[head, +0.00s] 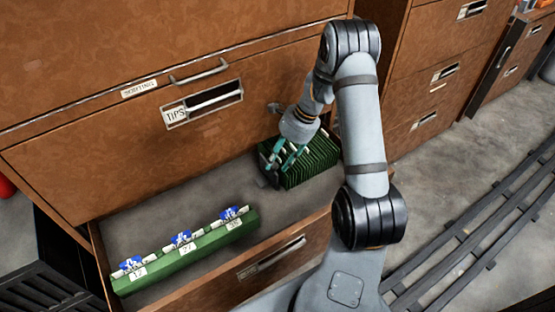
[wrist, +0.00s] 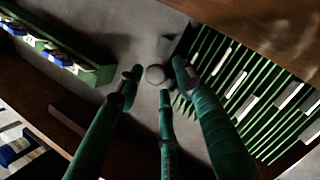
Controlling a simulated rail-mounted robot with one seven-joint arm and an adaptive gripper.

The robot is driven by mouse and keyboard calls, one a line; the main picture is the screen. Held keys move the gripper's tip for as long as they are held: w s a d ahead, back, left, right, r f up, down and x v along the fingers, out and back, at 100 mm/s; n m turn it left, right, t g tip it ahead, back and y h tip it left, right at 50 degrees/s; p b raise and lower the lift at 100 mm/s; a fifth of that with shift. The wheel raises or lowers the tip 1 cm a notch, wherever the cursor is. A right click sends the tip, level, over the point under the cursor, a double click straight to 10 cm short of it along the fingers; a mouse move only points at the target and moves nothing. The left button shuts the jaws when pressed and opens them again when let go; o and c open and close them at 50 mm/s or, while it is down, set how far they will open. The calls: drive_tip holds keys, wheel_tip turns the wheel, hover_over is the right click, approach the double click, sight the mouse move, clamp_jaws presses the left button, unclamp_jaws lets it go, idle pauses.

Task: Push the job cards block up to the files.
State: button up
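A long green block (head: 186,252) carries white number cards and blue pieces; I take it for the job cards block. It lies along the left front of the open drawer and shows at the upper left of the wrist view (wrist: 95,74). The files (head: 313,162) are a packed row of green folders at the drawer's right end, also in the wrist view (wrist: 255,100). My gripper (head: 274,168) is down at the left end of the files, its teal fingers spread and apart from the green block. Whether a finger touches the files is unclear.
A small grey piece (wrist: 177,46) stands by the files' end, and a round pale disc (wrist: 155,75) shows between my fingertips. The drawer front (head: 262,262) and the cabinet face (head: 110,160) bound the space.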

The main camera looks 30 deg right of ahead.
drive_tip(key=shift+o, duration=0.4)
drive_tip(key=shift+a, duration=0.1)
drive_tip(key=shift+r, duration=0.3)
drive_tip(key=v, duration=1.1)
drive_tip(key=shift+d+r, duration=0.15)
drive_tip(key=shift+d, duration=0.1)
drive_tip(key=shift+s, duration=0.1)
